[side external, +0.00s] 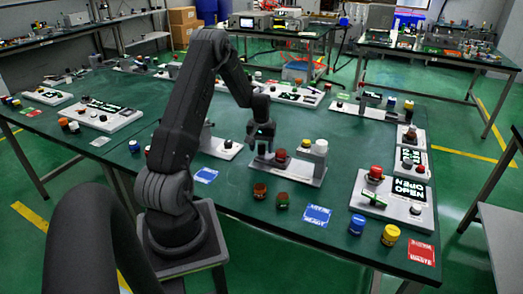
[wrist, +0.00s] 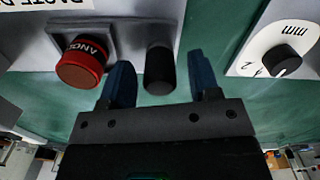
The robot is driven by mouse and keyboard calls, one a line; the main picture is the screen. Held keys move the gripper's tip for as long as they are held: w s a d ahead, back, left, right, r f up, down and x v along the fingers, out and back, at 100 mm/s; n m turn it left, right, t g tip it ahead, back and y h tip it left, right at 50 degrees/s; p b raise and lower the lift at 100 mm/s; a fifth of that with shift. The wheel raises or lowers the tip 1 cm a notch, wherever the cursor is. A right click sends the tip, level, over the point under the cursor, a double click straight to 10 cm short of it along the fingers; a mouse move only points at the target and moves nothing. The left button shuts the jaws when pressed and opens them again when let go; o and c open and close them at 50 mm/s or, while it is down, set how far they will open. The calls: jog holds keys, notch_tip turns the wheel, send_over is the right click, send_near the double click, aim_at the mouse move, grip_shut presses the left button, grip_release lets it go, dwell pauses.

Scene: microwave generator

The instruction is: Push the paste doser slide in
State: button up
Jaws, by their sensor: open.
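The paste doser is a grey panel, with a cut-off label reading "PASTE D" (wrist: 50,4) at the top left of the wrist view. A red round button (wrist: 82,66) with white lettering is on it. A black cylindrical knob (wrist: 160,68), seemingly its slide handle, shows between my two blue fingers. My gripper (wrist: 161,78) is open around the knob, with a gap on each side; I cannot tell the depth between them. In the side view my gripper (side external: 262,148) points down at the left end of a grey station plate (side external: 300,172); the knob is hidden there.
A white dial plate (wrist: 256,50) with a black knob is at the right in the wrist view. In the side view a red-capped part (side external: 281,157) and a white cylinder (side external: 319,149) stand right of my gripper.

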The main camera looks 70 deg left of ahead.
jog(key=shift+f, duration=0.85)
jog(key=shift+c, duration=0.2)
grip_shut()
